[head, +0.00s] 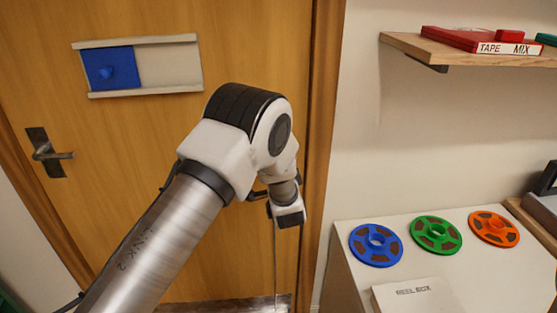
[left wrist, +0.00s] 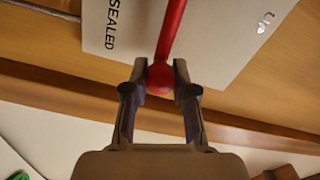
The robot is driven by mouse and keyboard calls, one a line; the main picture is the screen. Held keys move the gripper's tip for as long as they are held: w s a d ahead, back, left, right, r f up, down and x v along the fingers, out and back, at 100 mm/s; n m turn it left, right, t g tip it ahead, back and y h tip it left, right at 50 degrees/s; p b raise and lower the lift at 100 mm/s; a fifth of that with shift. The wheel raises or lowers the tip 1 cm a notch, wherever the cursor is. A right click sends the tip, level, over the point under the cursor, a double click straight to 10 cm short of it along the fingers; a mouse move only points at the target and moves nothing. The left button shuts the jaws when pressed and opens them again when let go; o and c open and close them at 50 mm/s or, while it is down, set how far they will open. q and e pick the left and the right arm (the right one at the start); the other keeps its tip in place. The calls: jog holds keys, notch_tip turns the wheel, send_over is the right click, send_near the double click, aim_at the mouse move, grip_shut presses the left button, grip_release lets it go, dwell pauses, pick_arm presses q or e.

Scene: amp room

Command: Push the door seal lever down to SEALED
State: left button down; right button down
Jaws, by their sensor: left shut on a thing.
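The door seal lever is a red rod (left wrist: 172,35) ending in a red ball knob (left wrist: 160,78) in the left wrist view. It lies over a pale plate (left wrist: 215,45) with SEALED printed to its left and UP to its right. The rod runs between the two words; its pivot is out of view. My left gripper (left wrist: 160,82) is shut on the red knob, one finger on each side. In the head view my left arm (head: 240,140) covers the fingers, and I cannot see the lever or the plate there. My right gripper is not in view.
The wooden door (head: 130,210) has a metal handle (head: 50,153) and a blue sliding panel (head: 108,68). On the right, blue (head: 360,250), green (head: 418,237) and orange (head: 514,234) reels lie on a pale cabinet top (head: 460,275). A wooden shelf (head: 410,45) juts out above.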

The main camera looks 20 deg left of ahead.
pick_arm(q)
jog(key=shift+f, duration=0.1)
jog(key=c, duration=0.9)
grip_release()
jog(key=v, duration=0.7)
jog(key=shift+s, duration=0.2)
jog(key=shift+d, duration=0.1)
